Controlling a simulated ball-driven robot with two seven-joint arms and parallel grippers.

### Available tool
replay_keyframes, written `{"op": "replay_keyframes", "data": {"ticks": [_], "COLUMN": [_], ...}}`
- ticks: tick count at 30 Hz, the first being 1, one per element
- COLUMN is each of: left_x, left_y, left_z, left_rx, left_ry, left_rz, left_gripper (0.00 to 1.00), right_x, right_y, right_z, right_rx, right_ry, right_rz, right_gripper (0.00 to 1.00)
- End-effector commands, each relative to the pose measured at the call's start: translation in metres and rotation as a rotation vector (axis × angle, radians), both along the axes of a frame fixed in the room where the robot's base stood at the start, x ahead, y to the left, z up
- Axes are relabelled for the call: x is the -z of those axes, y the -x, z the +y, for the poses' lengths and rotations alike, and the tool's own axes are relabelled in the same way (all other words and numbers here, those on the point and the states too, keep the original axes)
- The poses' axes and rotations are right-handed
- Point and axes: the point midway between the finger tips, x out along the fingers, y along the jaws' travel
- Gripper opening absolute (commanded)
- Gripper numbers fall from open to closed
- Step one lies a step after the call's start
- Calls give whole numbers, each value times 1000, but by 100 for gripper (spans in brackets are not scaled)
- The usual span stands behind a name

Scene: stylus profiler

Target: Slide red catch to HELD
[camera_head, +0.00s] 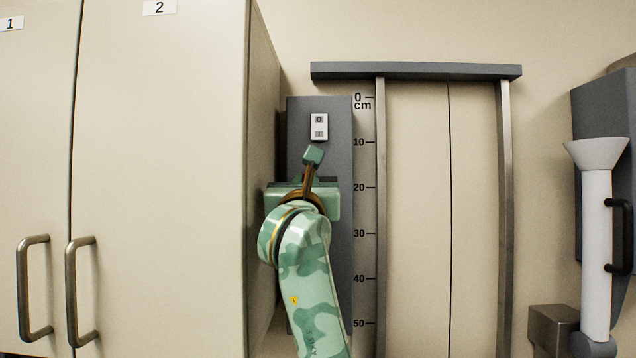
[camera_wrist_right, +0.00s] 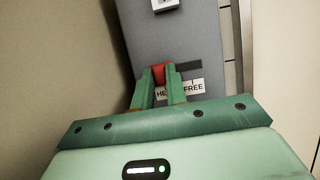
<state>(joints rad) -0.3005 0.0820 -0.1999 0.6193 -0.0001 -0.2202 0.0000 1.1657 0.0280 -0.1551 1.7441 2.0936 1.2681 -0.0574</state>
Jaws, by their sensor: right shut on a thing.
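The red catch (camera_wrist_right: 158,75) is between the fingertips of my right gripper (camera_wrist_right: 160,70) in the right wrist view. The gripper is shut on it. The catch sits at the left end of a dark slot (camera_wrist_right: 190,66) in a grey panel, above the HELD side of a white HELD/FREE label (camera_wrist_right: 192,88). A finger hides part of the label. My left gripper is not in view.
A small switch plate (camera_head: 319,127) is above the gripper on the panel. A tall beige cabinet (camera_head: 165,180) stands close on the left. A centimetre scale and a framed door (camera_head: 420,220) are on the right. A white funnel tube (camera_head: 597,240) stands far right.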

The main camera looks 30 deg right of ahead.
Motion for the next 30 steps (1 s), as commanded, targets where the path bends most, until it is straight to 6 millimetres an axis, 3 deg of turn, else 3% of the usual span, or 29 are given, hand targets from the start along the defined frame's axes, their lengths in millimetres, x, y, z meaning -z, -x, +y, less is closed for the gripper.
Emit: {"op": "replay_keyframes", "data": {"ticks": [4, 5, 6, 7, 19, 30], "left_x": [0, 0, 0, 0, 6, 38], "left_y": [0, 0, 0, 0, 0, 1], "left_z": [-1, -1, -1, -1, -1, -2], "left_rx": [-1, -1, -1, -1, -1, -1], "left_ry": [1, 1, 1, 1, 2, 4], "left_rz": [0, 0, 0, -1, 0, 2], "left_gripper": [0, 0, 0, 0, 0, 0], "right_x": [-1, -1, -1, -1, 6, 44], "right_y": [0, 1, 0, 0, 9, 82], "right_z": [1, 1, 1, 1, 7, 54], "right_rx": [-3, -3, -2, -2, -2, -7], "right_ry": [2, 2, 1, 1, 1, 0], "right_rz": [-2, -2, -3, -3, -3, -4], "right_gripper": [0, 22, 34, 36, 36, 36]}}
